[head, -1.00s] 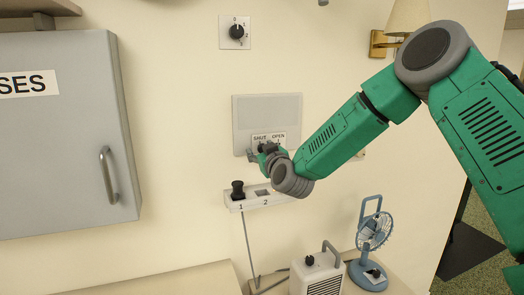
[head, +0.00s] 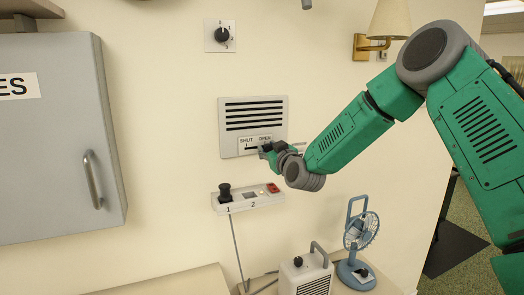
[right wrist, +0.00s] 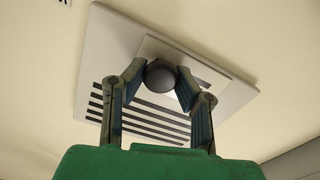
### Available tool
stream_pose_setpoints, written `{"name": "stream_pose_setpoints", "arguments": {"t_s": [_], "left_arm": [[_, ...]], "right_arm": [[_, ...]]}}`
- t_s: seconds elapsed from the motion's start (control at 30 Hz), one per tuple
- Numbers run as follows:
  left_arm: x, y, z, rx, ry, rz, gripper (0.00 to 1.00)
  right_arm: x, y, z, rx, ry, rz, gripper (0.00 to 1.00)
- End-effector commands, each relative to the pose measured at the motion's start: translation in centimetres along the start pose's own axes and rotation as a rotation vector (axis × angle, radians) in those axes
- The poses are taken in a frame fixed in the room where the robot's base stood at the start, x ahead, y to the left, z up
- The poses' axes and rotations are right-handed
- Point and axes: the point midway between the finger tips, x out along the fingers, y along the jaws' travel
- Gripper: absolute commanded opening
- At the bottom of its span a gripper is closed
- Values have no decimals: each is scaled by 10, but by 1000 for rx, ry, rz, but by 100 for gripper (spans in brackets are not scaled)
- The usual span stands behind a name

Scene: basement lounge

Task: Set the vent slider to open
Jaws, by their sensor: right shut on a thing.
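The vent panel (head: 253,104) is a grey wall plate with dark open slots in its upper part. Its label (head: 254,140) reads SHUT on the left and OPEN on the right. My right gripper (head: 266,149) is at the OPEN end of the label and covers the slider in the head view. In the right wrist view, the fingers of my right gripper (right wrist: 160,85) are closed on the round dark slider knob (right wrist: 160,73), with the slots (right wrist: 150,118) of the vent showing behind. My left gripper is not in view.
A dial (head: 221,35) is above the vent. A power strip (head: 246,197) with a black plug (head: 225,192) and a red switch is below. A grey cabinet (head: 55,130) is at the left. A heater (head: 306,275) and a blue fan (head: 358,248) stand low on the right.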

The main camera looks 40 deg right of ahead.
Motion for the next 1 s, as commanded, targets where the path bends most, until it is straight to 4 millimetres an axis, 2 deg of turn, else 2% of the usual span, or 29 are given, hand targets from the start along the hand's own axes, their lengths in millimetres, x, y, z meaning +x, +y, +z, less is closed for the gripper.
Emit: {"name": "stream_pose_setpoints", "arguments": {"t_s": [0.03,0.07,0.1,0.17,0.57,0.67,1.0], "left_arm": [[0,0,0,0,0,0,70],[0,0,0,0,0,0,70],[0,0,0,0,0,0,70],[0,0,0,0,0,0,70],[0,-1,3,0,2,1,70],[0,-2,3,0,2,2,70],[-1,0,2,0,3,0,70]], "right_arm": [[-3,-1,11,-1,-24,-5,0],[-3,-1,12,-1,-25,-5,0],[-3,-1,12,-1,-25,-5,28],[-3,-1,12,-1,-25,-5,47],[-8,-2,3,-2,-10,-3,47],[-21,-2,2,-2,-10,-3,47],[-90,2,7,3,-15,-4,47]]}}
